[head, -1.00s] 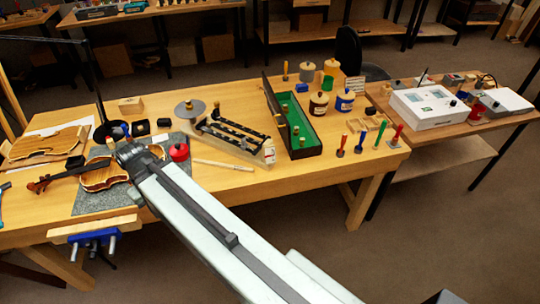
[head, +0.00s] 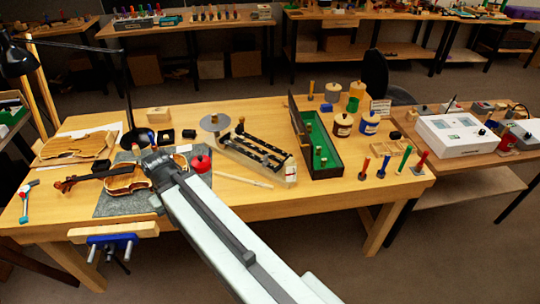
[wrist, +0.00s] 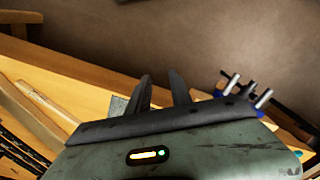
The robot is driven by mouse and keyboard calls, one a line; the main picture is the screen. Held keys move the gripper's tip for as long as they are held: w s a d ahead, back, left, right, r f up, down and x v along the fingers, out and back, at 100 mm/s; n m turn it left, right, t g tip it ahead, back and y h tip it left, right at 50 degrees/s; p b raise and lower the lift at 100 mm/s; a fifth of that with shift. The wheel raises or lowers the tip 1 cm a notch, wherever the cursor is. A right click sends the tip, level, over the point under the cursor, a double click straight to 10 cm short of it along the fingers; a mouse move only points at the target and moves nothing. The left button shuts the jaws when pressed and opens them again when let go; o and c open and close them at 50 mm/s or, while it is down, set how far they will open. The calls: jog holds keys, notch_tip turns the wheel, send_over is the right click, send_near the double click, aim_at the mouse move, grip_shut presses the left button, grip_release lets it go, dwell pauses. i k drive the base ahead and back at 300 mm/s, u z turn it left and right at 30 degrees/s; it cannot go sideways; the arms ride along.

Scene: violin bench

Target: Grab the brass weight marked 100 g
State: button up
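A long dark case with a green lining (head: 331,148) stands open on the bench in the head view, right of centre. A few small brass pieces (head: 318,150) sit in it. They look like weights, but their marks are too small to read, so I cannot tell which is 100 g. My gripper (wrist: 162,88) has its two fingers apart with nothing between them in the wrist view. In the head view the end of my arm is over the violin area, well left of the case. No weight shows in the wrist view.
A black rack (head: 250,150) and a red round pot (head: 201,163) lie between my arm's end and the case. Jars (head: 342,125) stand behind the case, upright coloured-handled tools (head: 405,160) to its right. A lamp (head: 128,90) rises at left. The bench's front centre is mostly clear.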

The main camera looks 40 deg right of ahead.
aim_at(214, 119)
jog(key=u, duration=2.95)
jog(key=k, duration=1.2)
jog(key=z, duration=1.35)
jog(key=i, duration=1.7)
jog(key=u, duration=0.05)
